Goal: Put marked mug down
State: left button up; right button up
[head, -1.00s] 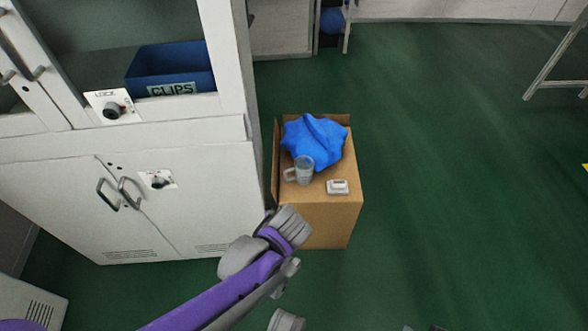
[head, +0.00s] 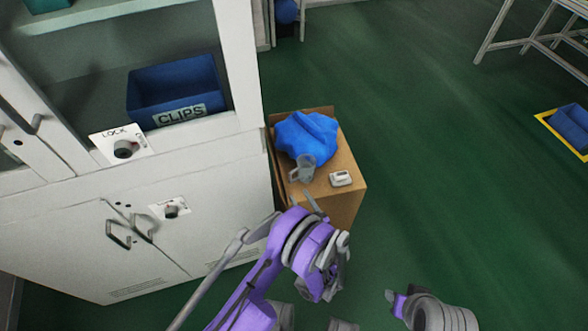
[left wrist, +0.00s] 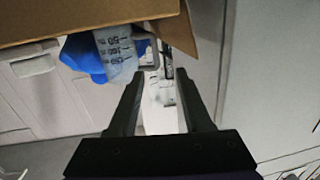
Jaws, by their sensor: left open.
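The marked mug (head: 302,168) is clear grey with a handle and stands on the cardboard box (head: 345,208), in front of a blue crumpled cloth or bag (head: 306,136). In the left wrist view the picture is upside down, and the mug (left wrist: 118,52) shows dark measuring marks. My left gripper (head: 299,198) is open and empty, at the near side of the box, just short of the mug. In the left wrist view the gap between its fingers (left wrist: 157,88) is empty and the mug lies beyond the fingertips. My right gripper cannot be made out.
A small white device (head: 341,179) lies right of the mug. A white cabinet (head: 235,190) stands close on the left, with a blue CLIPS bin (head: 172,88) on its shelf. Green floor on the right is mostly free; a blue bin (head: 572,122) sits there.

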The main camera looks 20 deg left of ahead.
aim_at(290, 182)
pick_arm(q)
jog(key=shift+t, duration=0.3)
jog(key=x, duration=0.4)
jog(key=shift+w+a+f, duration=0.25)
jog(key=shift+w+f, duration=0.05)
jog(key=shift+f, duration=0.05)
jog(key=x, duration=0.1)
jog(key=b+x, duration=0.1)
jog(key=x, duration=0.3)
jog(key=shift+w+r, duration=0.25)
jog(key=shift+r, duration=0.05)
grip_shut()
jog(key=shift+d, duration=0.1)
dwell(0.6)
